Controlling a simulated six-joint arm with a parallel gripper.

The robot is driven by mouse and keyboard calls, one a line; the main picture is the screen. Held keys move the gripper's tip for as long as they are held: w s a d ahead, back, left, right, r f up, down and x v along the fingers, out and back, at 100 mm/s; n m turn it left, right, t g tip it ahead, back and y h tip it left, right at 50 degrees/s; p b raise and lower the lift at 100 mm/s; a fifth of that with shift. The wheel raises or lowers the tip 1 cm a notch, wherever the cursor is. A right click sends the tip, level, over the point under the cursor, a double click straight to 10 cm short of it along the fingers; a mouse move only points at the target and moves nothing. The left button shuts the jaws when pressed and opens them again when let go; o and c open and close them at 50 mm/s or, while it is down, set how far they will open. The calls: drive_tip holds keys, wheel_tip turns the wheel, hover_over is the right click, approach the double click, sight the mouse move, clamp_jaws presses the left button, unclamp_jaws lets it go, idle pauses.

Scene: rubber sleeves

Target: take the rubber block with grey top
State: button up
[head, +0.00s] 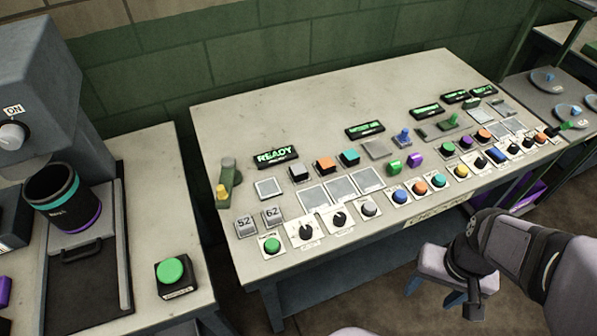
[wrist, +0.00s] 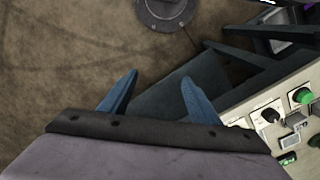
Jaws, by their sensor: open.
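A small dark block with a grey-blue top (head: 299,172) stands on the middle table, below the READY display. An orange-topped block (head: 325,163) and a teal-topped block (head: 349,157) stand in a row to its right. My gripper (head: 473,300) is off the table's front edge, at the lower right, far from these blocks. In the wrist view my gripper (wrist: 157,92) shows two blue fingers spread apart with nothing between them. The grey-topped block cannot be made out in the wrist view.
The middle table (head: 290,100) has clear room at the back. Flat square pads (head: 340,188), several knobs and coloured buttons crowd its front. A machine with a dark cup (head: 55,190) and a green button (head: 171,270) are at left.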

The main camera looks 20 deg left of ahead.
drive_tip(key=w+a+r+n+p, duration=0.1)
drive_tip(key=w+a+r+n, duration=0.15)
drive_tip(key=w+a, duration=0.6)
drive_tip(key=w+a+r+n+p, duration=0.1)
drive_tip(key=w+a+r+n, duration=0.3)
drive_tip(key=w, duration=0.8)
drive_tip(key=n+p, duration=0.1)
drive_tip(key=n, duration=0.1)
approach(299, 170)
drive_tip(key=shift+w+d+f, duration=0.1)
drive_tip(key=shift+d+f, duration=0.15)
drive_tip(key=shift+d, duration=0.2)
drive_tip(key=shift+w+d+f, duration=0.1)
drive_tip(key=shift+d+f, duration=0.15)
drive_tip(key=shift+d, duration=0.2)
drive_tip(key=shift+s+a+f+n, duration=0.2)
drive_tip(key=shift+s+a+n, duration=0.1)
drive_tip(key=shift+a, duration=0.3)
drive_tip(key=shift+f, duration=1.05)
drive_tip(key=shift+w+a+f+p, duration=0.15)
drive_tip(key=shift+f+p, duration=0.6)
drive_tip(key=shift+f, duration=0.55)
drive_tip(key=shift+s+a+f+p, duration=0.1)
drive_tip(key=shift+f+p, duration=0.6)
drive_tip(key=shift+f, duration=0.6)
